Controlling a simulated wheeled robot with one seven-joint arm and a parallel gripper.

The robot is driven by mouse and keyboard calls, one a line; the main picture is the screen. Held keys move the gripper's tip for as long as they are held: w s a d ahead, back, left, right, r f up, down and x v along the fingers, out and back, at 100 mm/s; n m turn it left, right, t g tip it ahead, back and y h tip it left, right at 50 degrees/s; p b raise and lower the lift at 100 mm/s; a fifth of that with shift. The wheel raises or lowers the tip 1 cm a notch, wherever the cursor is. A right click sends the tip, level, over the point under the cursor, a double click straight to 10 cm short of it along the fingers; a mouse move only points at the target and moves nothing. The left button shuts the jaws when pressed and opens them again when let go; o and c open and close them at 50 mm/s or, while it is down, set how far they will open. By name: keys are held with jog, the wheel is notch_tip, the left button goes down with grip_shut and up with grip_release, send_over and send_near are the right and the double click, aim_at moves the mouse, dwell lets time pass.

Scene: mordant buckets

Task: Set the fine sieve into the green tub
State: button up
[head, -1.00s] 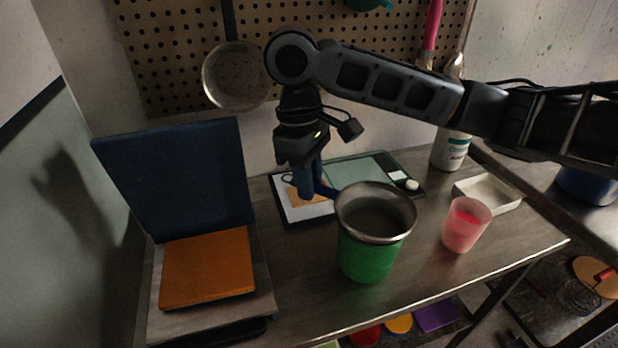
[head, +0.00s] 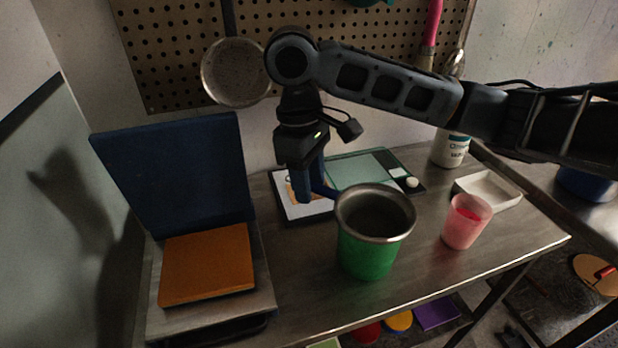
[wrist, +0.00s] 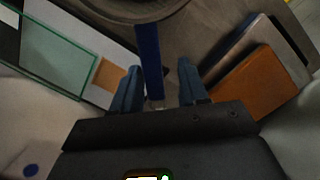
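The green tub (head: 366,256) stands upright on the metal bench. A round metal sieve (head: 347,222) sits in its mouth, with its rim at the tub's top. Its blue handle (head: 325,190) points left to my gripper (head: 309,196). In the wrist view my gripper (wrist: 158,88) has its two fingers apart. The sieve's handle (wrist: 149,55) lies between them, nearer the left finger, with a clear gap on the right. The sieve's round rim (wrist: 120,14) shows at the top edge. The mesh is too dark to make out.
A pink cup (head: 466,222) stands right of the tub, with a white tray (head: 490,189) behind it. A green-edged scale (head: 365,168) and a card (head: 297,205) lie behind. An orange block (head: 207,265) lies left. A metal pan or strainer (head: 235,72) hangs on the pegboard.

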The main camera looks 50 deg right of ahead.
jog(key=shift+o, duration=0.7)
jog(key=r, duration=0.5)
jog(key=w+r, duration=0.1)
jog(key=r, duration=0.1)
jog(key=shift+a+r, duration=0.1)
jog(key=shift+r, duration=0.3)
